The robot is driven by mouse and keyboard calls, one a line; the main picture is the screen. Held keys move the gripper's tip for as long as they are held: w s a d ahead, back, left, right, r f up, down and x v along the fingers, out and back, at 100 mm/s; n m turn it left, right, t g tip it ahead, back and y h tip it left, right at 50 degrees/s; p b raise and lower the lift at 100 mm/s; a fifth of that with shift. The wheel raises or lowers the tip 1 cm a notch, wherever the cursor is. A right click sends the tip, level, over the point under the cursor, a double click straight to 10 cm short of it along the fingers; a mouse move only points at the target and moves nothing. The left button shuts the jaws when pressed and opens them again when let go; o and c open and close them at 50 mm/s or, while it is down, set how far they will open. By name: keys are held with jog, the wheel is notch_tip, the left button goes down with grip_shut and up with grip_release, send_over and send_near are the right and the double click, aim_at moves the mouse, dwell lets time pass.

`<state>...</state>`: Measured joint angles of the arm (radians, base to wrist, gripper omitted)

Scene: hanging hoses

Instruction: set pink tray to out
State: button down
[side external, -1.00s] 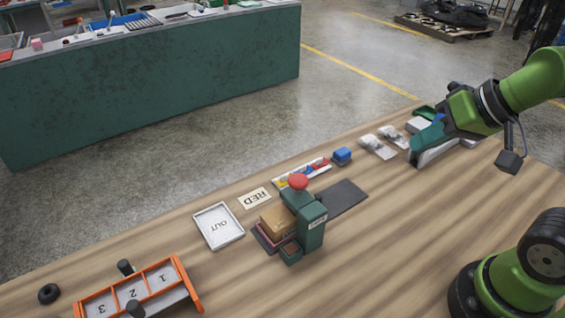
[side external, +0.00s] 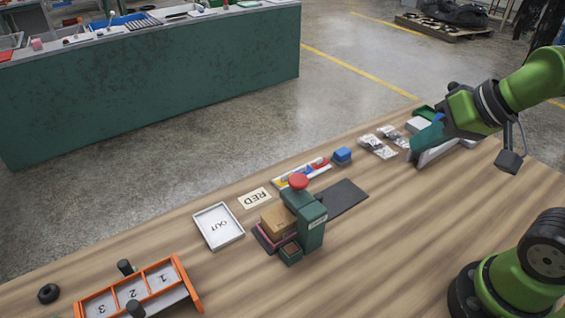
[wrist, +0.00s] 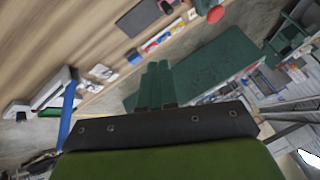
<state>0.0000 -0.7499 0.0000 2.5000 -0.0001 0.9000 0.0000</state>
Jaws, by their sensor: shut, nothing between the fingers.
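A pinkish tray (side external: 266,236) shows only as a thin edge in the stack beside the green stand with the red knob (side external: 299,182). A tan block (side external: 278,220) sits on it and hides most of it. The white tray marked OUT (side external: 218,227) lies flat and empty to the left of the stack. My gripper (side external: 417,152) is at the far right end of the table, well away from both. In the wrist view its two green fingers (wrist: 156,72) are together with nothing between them.
A RED card (side external: 255,198), a dark mat (side external: 343,196), a tray of coloured pieces (side external: 302,173) and a blue block (side external: 342,155) lie around the stand. An orange numbered rack (side external: 140,288) is at front left. The table's right middle is clear.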

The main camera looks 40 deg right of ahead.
jog(key=c, duration=1.8)
grip_release()
jog(key=shift+o, duration=1.2)
jog(key=shift+a+f, duration=0.1)
jog(key=shift+f, duration=0.05)
jog(key=o, duration=0.6)
jog(key=w, duration=0.1)
jog(key=w+a+f+n+g, duration=0.1)
jog(key=w+g, duration=0.1)
jog(key=shift+w+a+f+n, duration=0.2)
jog(key=shift+a+f+n, duration=0.1)
jog(key=shift+a+f, duration=0.1)
jog(key=n+g+h, duration=0.2)
jog(key=n+g, duration=0.3)
jog(key=n, duration=1.5)
send_over(318, 195)
notch_tip(318, 195, down, 4)
notch_tip(318, 195, down, 17)
jog(key=shift+s+r, duration=0.1)
jog(key=shift+r, duration=0.1)
